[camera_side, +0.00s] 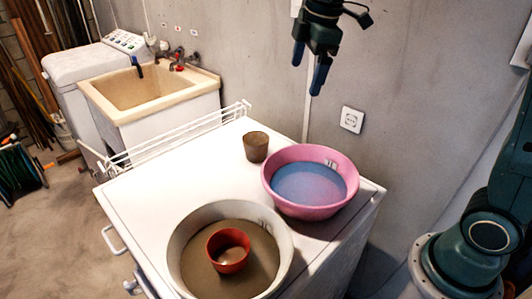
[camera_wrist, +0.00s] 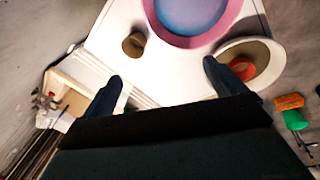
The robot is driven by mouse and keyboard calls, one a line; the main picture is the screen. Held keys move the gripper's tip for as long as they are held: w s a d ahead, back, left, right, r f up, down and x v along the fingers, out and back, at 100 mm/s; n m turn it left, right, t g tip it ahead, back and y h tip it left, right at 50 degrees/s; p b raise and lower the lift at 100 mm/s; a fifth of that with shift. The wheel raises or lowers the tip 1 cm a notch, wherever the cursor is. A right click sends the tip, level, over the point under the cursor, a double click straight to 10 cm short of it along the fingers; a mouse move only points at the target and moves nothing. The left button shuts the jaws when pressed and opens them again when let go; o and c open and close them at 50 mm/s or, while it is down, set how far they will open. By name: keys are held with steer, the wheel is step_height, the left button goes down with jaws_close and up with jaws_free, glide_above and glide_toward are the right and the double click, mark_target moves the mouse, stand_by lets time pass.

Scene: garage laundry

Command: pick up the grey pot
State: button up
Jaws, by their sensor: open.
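The grey pot (camera_side: 256,147) is a small brownish-grey cup standing upright on the white machine top, left of the pink basin. It also shows in the wrist view (camera_wrist: 134,45), upper left of centre, beyond my fingertips. My gripper (camera_side: 309,75) is high above the machine top, in front of the wall, above and to the right of the pot. Its blue fingers are open and empty, and they show wide apart in the wrist view (camera_wrist: 162,70). Nothing hides the pot.
A pink basin (camera_side: 350,165) with a blue inside is close right of the pot. A cream basin (camera_side: 180,262) holding a red pot (camera_side: 228,267) stands in front. A white wire rack (camera_side: 178,136) runs along the left edge. A sink (camera_side: 150,110) is beyond.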

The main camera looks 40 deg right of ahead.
steer(key=w+f+n+g, duration=0.1)
steer(key=w+f+n, duration=0.4)
steer(key=w, duration=0.5)
steer(key=n+g, duration=0.2)
steer(key=n, duration=0.4)
glide_above(256, 139)
steer(key=s+a, duration=0.2)
steer(key=s, duration=0.1)
step_height(256, 139, down, 9)
steer(key=shift+w+a+r, duration=0.15)
steer(key=shift+a+r, duration=0.05)
step_height(256, 139, down, 9)
steer(key=shift+r, duration=0.2)
steer(key=shift+f, duration=2.6)
steer(key=c, duration=1)
